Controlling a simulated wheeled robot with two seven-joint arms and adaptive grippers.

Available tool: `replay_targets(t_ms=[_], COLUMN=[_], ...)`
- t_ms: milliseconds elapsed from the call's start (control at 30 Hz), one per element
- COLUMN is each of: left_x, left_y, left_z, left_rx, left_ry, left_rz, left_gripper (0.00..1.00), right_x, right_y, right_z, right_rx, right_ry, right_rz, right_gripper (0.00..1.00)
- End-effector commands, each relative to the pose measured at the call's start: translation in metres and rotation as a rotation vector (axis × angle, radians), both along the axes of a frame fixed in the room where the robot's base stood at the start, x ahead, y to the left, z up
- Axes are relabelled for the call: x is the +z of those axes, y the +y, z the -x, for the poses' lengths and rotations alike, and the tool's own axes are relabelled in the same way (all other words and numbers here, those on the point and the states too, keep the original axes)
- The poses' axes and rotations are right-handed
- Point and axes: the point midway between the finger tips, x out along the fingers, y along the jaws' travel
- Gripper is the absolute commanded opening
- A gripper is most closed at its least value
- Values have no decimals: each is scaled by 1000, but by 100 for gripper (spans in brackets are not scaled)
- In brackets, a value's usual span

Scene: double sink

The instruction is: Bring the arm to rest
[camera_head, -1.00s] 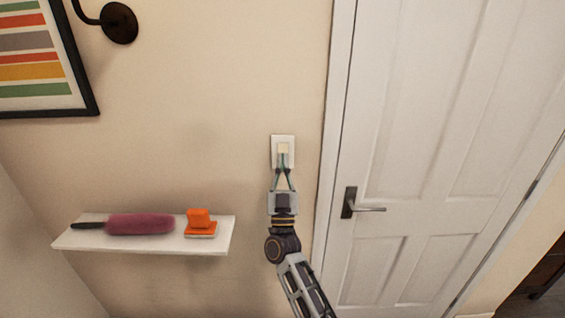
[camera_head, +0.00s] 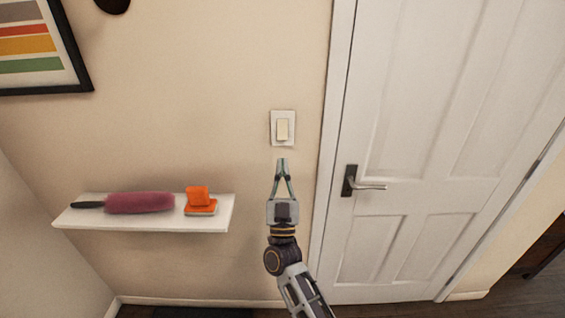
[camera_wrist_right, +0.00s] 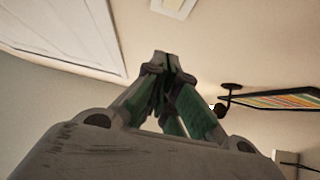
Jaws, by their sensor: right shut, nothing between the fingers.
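My right gripper (camera_head: 282,162) is shut and empty, pointing up just below the light switch (camera_head: 283,129) and apart from it. The switch is a cream rocker on a white plate on the beige wall. In the right wrist view, the shut fingertips (camera_wrist_right: 167,62) meet in the middle, and the switch plate (camera_wrist_right: 174,6) shows at the top edge. My right arm comes up from the bottom of the head view. My left gripper is not in view.
A white shelf (camera_head: 80,219) at the left holds a pink duster (camera_head: 140,203) and an orange item (camera_head: 199,199). A white door (camera_head: 425,150) with a dark handle (camera_head: 350,181) stands at the right. A framed striped picture (camera_head: 40,50) hangs upper left.

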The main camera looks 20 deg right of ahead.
Motion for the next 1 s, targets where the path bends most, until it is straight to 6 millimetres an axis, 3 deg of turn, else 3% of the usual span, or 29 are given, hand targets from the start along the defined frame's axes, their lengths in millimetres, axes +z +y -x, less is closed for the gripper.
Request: replay_targets(t_ms=[267, 667, 1000], left_x=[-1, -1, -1], left_y=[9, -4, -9], left_z=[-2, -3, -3], left_rx=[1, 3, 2], left_ry=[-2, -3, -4], left_rz=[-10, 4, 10], left_gripper=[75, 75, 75], right_x=[-4, -6, -30], right_y=[1, 2, 15], right_z=[5, 3, -10], right_rx=[0, 13, 136], right_ry=[0, 16, 181], right_rz=[-1, 6, 65], right_gripper=[0, 0, 0])
